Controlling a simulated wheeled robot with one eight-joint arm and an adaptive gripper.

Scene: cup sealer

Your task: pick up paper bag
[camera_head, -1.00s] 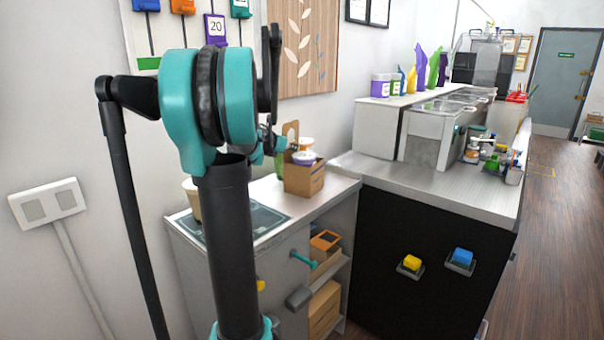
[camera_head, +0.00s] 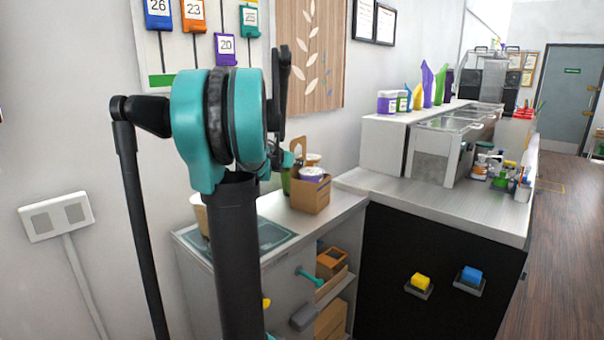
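A brown paper carrier (camera_head: 311,197) with an upright handle stands on the low counter, right of my arm. Cups with lids sit in it, and a green item shows at its left side. No other object in view is clearly a paper bag. My arm rises in front of the counter. The end of my arm, with what may be my gripper (camera_head: 283,160), shows small and partly hidden behind my teal joint. It overlaps the carrier's left edge in the picture. I cannot tell its opening or whether it touches anything.
A paper cup (camera_head: 200,214) stands behind my arm beside a dark mat (camera_head: 270,233). Shelves below hold brown boxes (camera_head: 331,262). A black cabinet (camera_head: 432,265) with yellow and blue blocks stands to the right. Open floor (camera_head: 570,230) lies at far right.

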